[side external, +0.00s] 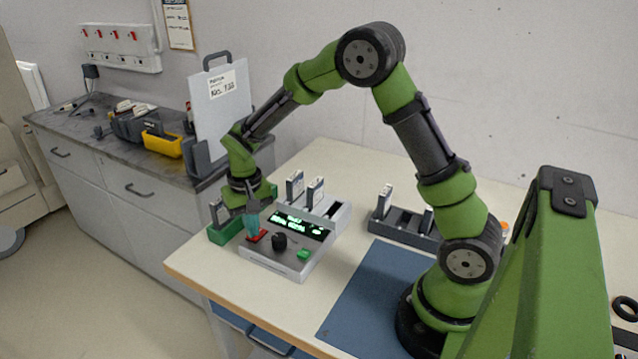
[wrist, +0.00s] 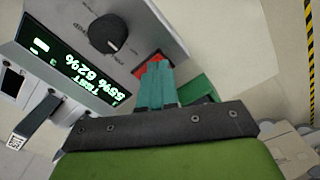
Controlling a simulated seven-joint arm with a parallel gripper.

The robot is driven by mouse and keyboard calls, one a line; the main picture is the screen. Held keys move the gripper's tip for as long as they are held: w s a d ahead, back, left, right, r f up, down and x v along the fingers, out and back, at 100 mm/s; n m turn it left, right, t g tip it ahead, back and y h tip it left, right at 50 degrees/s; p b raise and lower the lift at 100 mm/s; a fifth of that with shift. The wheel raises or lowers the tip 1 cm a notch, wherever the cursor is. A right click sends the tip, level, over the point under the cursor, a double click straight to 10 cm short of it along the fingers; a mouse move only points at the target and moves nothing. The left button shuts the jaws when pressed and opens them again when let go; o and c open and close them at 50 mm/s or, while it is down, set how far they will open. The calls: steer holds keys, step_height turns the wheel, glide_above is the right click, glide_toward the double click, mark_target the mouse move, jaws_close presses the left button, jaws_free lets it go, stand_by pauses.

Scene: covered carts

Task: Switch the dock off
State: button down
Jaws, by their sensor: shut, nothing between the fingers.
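The dock (side external: 283,250) is a light grey unit on the table with a lit green display (side external: 301,226), a black knob (side external: 279,241), a green button (side external: 303,255) and a red switch (side external: 257,236). Battery packs (side external: 315,190) stand in its rear slots. My gripper (side external: 252,232) is shut and empty, its teal fingertips pointing down at the red switch. In the wrist view the fingertips (wrist: 156,68) overlap the red switch (wrist: 142,68) and hide part of it. I cannot tell whether they touch it. The display (wrist: 62,70) reads "TEST" with percentages.
A green holder (side external: 226,230) stands just left of the dock. A dark rack (side external: 403,222) with packs stands to the right, behind a blue mat (side external: 372,290). A side counter (side external: 100,150) holds a yellow bin (side external: 162,144) and a tall grey panel (side external: 220,105).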

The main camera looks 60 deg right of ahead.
steer(key=shift+f, duration=0.25)
steer(key=shift+r, duration=3.55)
steer(key=s+a+r+n+t+y, duration=0.1)
steer(key=s+r+t, duration=0.2)
steer(key=s+r, duration=0.3)
steer(key=s+a+r+n+t+y, duration=0.1)
steer(key=s+r+t, duration=0.3)
steer(key=s, duration=0.9)
steer(key=shift+s+a+r, duration=0.15)
steer(key=shift+a+r, duration=0.45)
steer(key=shift+r, duration=0.85)
